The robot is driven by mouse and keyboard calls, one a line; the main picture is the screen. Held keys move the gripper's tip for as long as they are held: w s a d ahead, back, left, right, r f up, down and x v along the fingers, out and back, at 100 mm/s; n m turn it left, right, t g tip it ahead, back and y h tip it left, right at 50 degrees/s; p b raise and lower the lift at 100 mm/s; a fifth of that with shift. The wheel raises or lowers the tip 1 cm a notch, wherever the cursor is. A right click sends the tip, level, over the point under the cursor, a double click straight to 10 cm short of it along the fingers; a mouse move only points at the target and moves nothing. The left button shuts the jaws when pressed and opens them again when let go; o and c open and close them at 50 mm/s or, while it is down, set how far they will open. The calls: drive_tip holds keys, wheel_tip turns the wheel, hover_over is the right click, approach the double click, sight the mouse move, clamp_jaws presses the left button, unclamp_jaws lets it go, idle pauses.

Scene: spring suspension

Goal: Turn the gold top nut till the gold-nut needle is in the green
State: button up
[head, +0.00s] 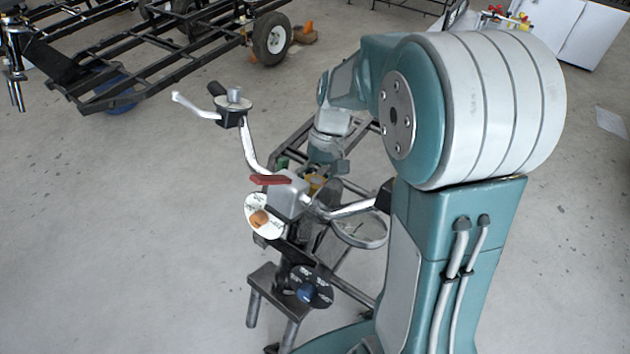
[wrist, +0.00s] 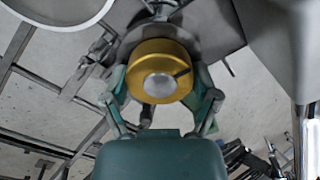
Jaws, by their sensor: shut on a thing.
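The gold top nut (wrist: 137,74) is a round gold ring with a grey centre and a dark notch at its upper right in the wrist view. It shows small in the head view (head: 316,182), partly covered. My gripper (wrist: 160,84) is shut on it, with one teal finger on each side. In the head view my gripper (head: 325,165) reaches down to it behind the handlebar clamp. A white dial (head: 251,209) with an orange hub faces forward; its needle and any green zone are too small to read. Which dial belongs to the gold nut I cannot tell.
A silver handlebar (head: 252,152) with a red block (head: 270,180) stands around the nut. A black dial (head: 322,284) with a blue knob sits lower. A round mirror-like disc (head: 360,240) is at right. A black frame with wheels (head: 150,65) lies behind. Floor at left is clear.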

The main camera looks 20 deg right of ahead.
drive_tip(key=o, duration=1)
drive_tip(key=shift+c, duration=0.2)
drive_tip(key=shift+r, duration=0.1)
drive_tip(key=v, duration=1.1)
drive_tip(key=shift+w+d+r, duration=0.2)
drive_tip(key=shift+r, duration=0.05)
